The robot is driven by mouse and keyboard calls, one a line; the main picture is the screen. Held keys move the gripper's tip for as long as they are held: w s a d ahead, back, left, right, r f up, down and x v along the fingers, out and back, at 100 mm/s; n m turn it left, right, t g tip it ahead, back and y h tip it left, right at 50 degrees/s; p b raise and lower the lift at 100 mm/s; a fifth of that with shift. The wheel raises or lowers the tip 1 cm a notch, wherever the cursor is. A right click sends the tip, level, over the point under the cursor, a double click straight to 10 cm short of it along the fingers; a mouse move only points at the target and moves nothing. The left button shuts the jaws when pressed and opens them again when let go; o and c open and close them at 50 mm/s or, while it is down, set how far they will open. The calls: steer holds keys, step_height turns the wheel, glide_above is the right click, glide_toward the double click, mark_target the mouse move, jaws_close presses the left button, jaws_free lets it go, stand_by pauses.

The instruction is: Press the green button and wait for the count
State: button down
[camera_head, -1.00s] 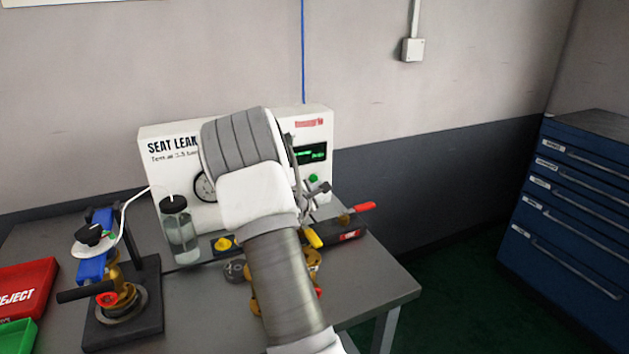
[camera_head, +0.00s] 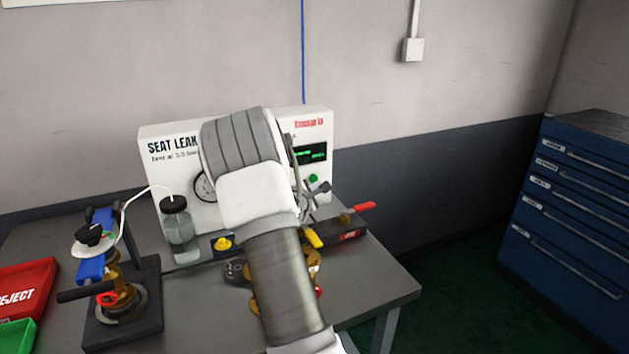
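The green button (camera_head: 313,178) is on the front of the white seat leak test panel (camera_head: 235,128), at its right side below a small dark display with green text (camera_head: 311,154). The display text is too small to read. My gripper (camera_head: 318,190) is just below and beside the button, partly hidden behind my white and grey wrist. I cannot tell whether it touches the button or how far its fingers are apart. My arm covers the middle of the panel and part of a round gauge (camera_head: 203,188).
A clear jar with a black lid (camera_head: 180,230) stands before the panel. A blue and brass valve on a dark stand (camera_head: 110,270) is at left, beside a red reject bin (camera_head: 25,285) and a green bin (camera_head: 18,335). A red-handled item (camera_head: 363,207) lies at the table's right.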

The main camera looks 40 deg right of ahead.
steer(key=shift+w+d+r+p, duration=0.1)
steer(key=shift+w+p, duration=0.05)
steer(key=shift+p, duration=0.2)
steer(key=shift+w, duration=0.25)
steer(key=shift+w+d+p, duration=0.2)
steer(key=shift+w+p, duration=0.2)
steer(key=shift+p, duration=0.25)
stand_by(0.6)
stand_by(0.3)
steer(key=shift+s+a, duration=0.3)
steer(key=shift+s, duration=0.5)
steer(key=s, duration=0.1)
steer(key=s+a, duration=0.1)
steer(key=s, duration=0.2)
steer(key=shift+s+a, duration=0.25)
steer(key=shift+s, duration=0.15)
